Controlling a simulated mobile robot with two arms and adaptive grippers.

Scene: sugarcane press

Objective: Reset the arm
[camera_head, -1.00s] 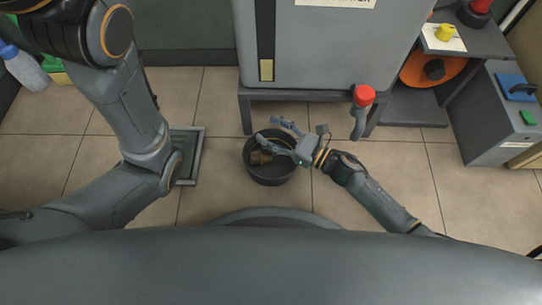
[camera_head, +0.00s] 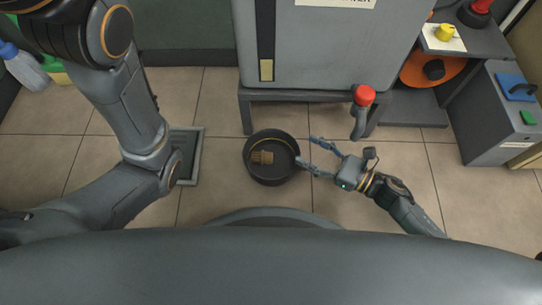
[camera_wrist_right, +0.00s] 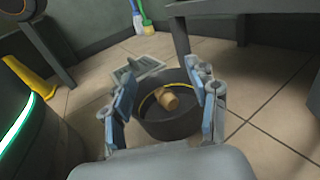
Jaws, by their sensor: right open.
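My right gripper (camera_head: 316,155) is open and empty, just right of a round black bin on the floor. Its fingers point left toward the bin. The bin (camera_head: 270,179) has a short tan piece (camera_head: 262,157) lying inside it. In the right wrist view, the open fingers (camera_wrist_right: 160,106) frame the bin (camera_wrist_right: 172,130), and the tan piece (camera_wrist_right: 167,100) shows between them. My left arm comes in from the left, but its gripper is outside the view.
A large grey machine (camera_head: 345,50) on a stand is behind the bin, with a red-topped lever (camera_head: 363,97) at its right. A grey box (camera_head: 500,125) stands at right.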

